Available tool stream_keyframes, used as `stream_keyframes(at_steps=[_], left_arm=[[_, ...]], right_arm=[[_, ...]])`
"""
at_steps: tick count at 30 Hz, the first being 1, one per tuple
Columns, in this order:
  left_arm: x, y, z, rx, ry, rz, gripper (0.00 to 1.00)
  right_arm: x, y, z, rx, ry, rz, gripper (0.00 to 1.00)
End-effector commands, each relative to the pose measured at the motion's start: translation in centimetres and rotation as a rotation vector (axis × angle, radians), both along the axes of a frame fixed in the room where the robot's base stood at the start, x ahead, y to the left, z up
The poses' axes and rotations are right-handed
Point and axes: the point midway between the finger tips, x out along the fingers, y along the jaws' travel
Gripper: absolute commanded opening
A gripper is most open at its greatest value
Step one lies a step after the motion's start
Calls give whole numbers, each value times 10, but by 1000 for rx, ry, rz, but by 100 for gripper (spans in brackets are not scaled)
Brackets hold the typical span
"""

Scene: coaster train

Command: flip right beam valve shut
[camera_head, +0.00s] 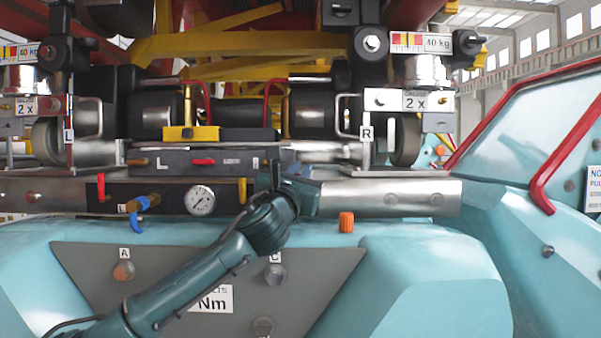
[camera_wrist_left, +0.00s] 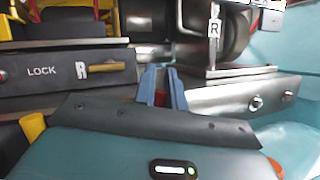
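My left gripper (camera_head: 283,180) reaches the front beam (camera_head: 390,195) just right of the yellow handle (camera_head: 242,190). In the head view its wrist and fingers hide that stretch of the beam. In the left wrist view the two blue-grey fingers (camera_wrist_left: 162,88) stand a little apart. A small red piece (camera_wrist_left: 160,97), likely the right beam valve's handle, shows low between them. The fingers hide most of it, so its angle and whether they touch it cannot be told. My right gripper is not in view.
A black lock panel (camera_wrist_left: 40,75) with a brass lever (camera_wrist_left: 110,67) lies left of the fingers. A gauge (camera_head: 200,200), blue handle (camera_head: 141,203) and red handle (camera_head: 101,187) sit left on the beam. An orange knob (camera_head: 346,222) stands on the teal body below.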

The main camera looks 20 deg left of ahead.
Motion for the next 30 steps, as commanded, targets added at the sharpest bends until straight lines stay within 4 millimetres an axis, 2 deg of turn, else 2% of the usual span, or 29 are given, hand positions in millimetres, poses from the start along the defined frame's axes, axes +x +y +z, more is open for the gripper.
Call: stream_keyframes(at_steps=[4, 10, 15, 20, 28, 29, 30], left_arm=[[0, 0, 0, 0, 0, 0, 0], [0, 1, -1, -10, -3, 1, 0], [-2, 8, -3, -149, -41, -1, 0], [-4, 14, 1, -252, -71, 0, 0], [-4, 15, 3, -261, -74, 0, 0], [-4, 15, 3, -261, -74, 0, 13], [-4, 15, 3, -260, -74, 0, 16]], right_arm=[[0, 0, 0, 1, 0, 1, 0], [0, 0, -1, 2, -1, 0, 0], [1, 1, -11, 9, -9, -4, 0], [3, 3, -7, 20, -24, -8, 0], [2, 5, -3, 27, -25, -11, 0], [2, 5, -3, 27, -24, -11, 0], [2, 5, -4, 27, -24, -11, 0]])
